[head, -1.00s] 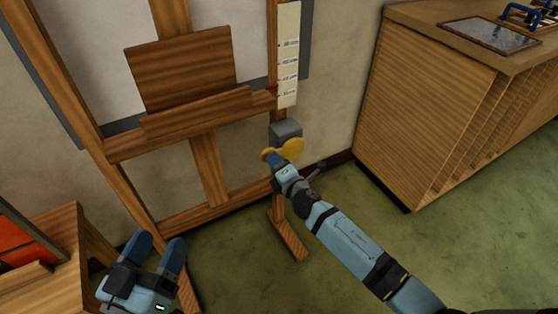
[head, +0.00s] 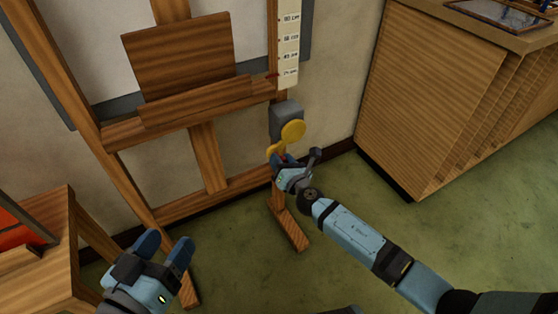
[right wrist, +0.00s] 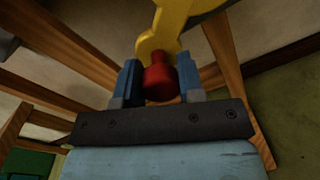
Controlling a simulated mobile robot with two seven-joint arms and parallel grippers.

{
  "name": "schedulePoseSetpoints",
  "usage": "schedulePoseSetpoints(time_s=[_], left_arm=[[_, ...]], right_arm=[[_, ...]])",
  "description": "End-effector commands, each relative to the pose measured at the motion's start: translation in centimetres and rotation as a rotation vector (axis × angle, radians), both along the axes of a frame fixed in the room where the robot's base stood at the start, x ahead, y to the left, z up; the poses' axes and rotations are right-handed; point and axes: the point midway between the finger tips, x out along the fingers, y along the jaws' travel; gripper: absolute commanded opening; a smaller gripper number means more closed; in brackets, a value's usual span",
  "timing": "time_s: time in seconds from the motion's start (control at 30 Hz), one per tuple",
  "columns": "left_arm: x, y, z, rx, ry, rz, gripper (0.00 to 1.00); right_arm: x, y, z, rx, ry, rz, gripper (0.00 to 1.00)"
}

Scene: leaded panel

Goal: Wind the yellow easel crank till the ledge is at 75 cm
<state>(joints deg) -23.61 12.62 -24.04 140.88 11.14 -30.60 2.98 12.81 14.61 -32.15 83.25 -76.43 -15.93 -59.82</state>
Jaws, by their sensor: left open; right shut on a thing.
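The yellow crank (head: 291,132) sits on a grey box at the easel's right post, its arm pointing down and left. My right gripper (head: 277,160) is shut on the crank's red knob (right wrist: 158,80), which shows between its two blue fingers in the right wrist view. The wooden ledge (head: 195,102) lies across the easel with a board standing on it. A red pointer (head: 271,75) is close to the lowest label of the white scale (head: 288,45); the labels are too small to read surely. My left gripper (head: 165,247) is open and empty at lower left.
A wooden table (head: 50,270) with an orange-red item stands at the left, close to my left gripper. A wooden cabinet (head: 430,100) stands at the right. The green floor (head: 350,210) between easel and cabinet is clear, apart from the easel's foot (head: 291,228).

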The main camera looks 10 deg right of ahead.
Motion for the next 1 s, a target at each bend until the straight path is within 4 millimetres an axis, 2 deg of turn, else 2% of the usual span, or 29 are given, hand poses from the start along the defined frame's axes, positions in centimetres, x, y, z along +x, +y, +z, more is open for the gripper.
schedulePoseSetpoints(time_s=[0.3, 0.77, 0.8, 0.9, 1.0], left_arm=[[-0.02, 0.00, -0.65, 0.011, 0.010, -0.005, 0.63], [0.23, 0.05, -0.16, 0.013, -0.007, -0.005, 0.63], [0.23, 0.05, -0.16, 0.013, -0.007, -0.005, 0.63], [0.20, 0.05, -0.18, 0.013, -0.005, -0.005, 0.63], [0.14, 0.05, -0.23, 0.012, -0.004, -0.005, 0.63]], right_arm=[[0.06, -0.56, -0.86, -0.094, -0.021, -0.001, 0.00], [0.10, -0.68, -0.87, -0.104, -0.024, -0.002, 0.00], [0.10, -0.68, -0.86, -0.103, -0.024, -0.002, 0.40], [0.12, -0.69, -0.82, -0.103, -0.025, -0.002, 0.61], [0.13, -0.66, -0.77, -0.103, -0.025, -0.001, 0.61]])
